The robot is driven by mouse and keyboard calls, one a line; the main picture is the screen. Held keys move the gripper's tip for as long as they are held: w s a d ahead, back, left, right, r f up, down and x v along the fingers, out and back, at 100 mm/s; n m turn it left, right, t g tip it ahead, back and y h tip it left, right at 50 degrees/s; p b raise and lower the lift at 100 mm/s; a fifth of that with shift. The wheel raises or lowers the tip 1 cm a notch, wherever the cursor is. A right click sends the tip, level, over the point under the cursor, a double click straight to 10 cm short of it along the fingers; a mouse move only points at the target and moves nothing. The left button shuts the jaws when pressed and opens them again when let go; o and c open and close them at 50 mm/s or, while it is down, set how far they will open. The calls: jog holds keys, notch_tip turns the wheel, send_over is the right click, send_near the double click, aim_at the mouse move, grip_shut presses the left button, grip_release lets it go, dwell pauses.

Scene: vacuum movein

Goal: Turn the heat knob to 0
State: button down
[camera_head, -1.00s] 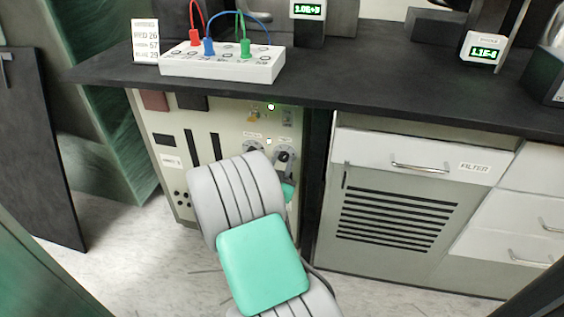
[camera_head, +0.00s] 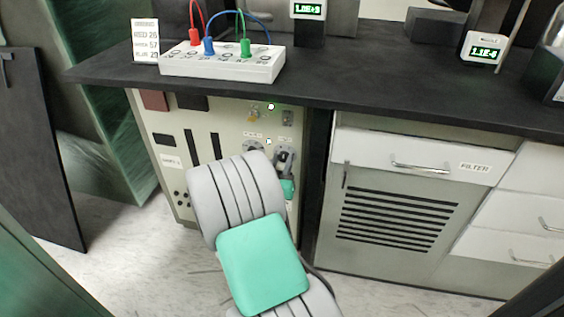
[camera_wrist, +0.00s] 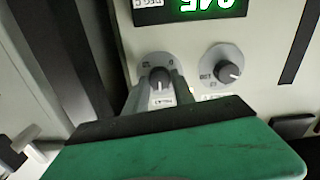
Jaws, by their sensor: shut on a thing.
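Two round knobs sit on the cream panel under the bench. In the wrist view my gripper (camera_wrist: 160,88) is at the left dial, its fingers on either side of the dark heat knob (camera_wrist: 160,77), and it is shut on it. The dial's small marks and the label under it are too blurred to read surely. The other knob (camera_wrist: 228,73) stands free to the right. In the head view my gripper (camera_head: 285,165) is at the right-hand dial, which it mostly covers; the other dial (camera_head: 253,147) is partly hidden by my arm.
A green digital display (camera_wrist: 210,4) is cut off at the top of the wrist view. The black bench top (camera_head: 350,97) overhangs the panel (camera_head: 225,115). A white socket box (camera_head: 222,66) with coloured leads stands on it. The filter cabinet (camera_head: 395,215) is close at right.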

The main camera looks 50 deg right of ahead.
jog(key=n, duration=0.3)
jog(key=shift+n, duration=0.3)
jog(key=n+p, duration=0.1)
jog(key=n, duration=0.2)
jog(key=shift+n, duration=0.3)
jog(key=n+p, duration=0.2)
jog(key=n, duration=0.4)
jog(key=shift+n, duration=0.3)
jog(key=n+p, duration=0.2)
jog(key=n, duration=0.1)
jog(key=shift+n, duration=0.3)
jog(key=n+p, duration=0.1)
jog(key=n, duration=0.2)
jog(key=n+p, duration=0.1)
jog(key=n, duration=0.3)
jog(key=shift+f, duration=0.15)
jog(key=shift+n, duration=1.6)
